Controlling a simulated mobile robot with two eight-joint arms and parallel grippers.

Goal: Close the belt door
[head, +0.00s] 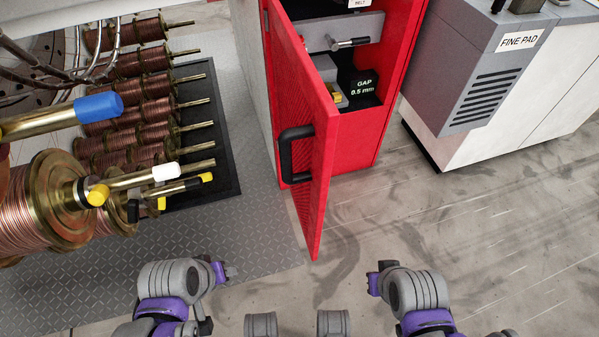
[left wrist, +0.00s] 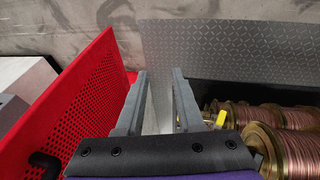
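The belt door (head: 310,190) is a red perforated panel on the red cabinet (head: 398,60). It stands open, swung out toward me, and the cabinet's inside shows to its right. A black bar handle (head: 284,155) is on its left face, near the free edge. The door also shows at the left of the left wrist view (left wrist: 85,85), with part of a dark handle at the bottom left (left wrist: 42,162). My left gripper (left wrist: 161,95) is open and empty, apart from the door. My right gripper's fingers are not visible; only arm parts show in the head view.
Several copper spools (head: 150,110) sit by a black tray (head: 228,150) at the left. A large spool (head: 60,205) and rods with coloured ends stand closer. The FINE PAD cabinet (head: 475,80) is at the right. Floor in front of the door is clear.

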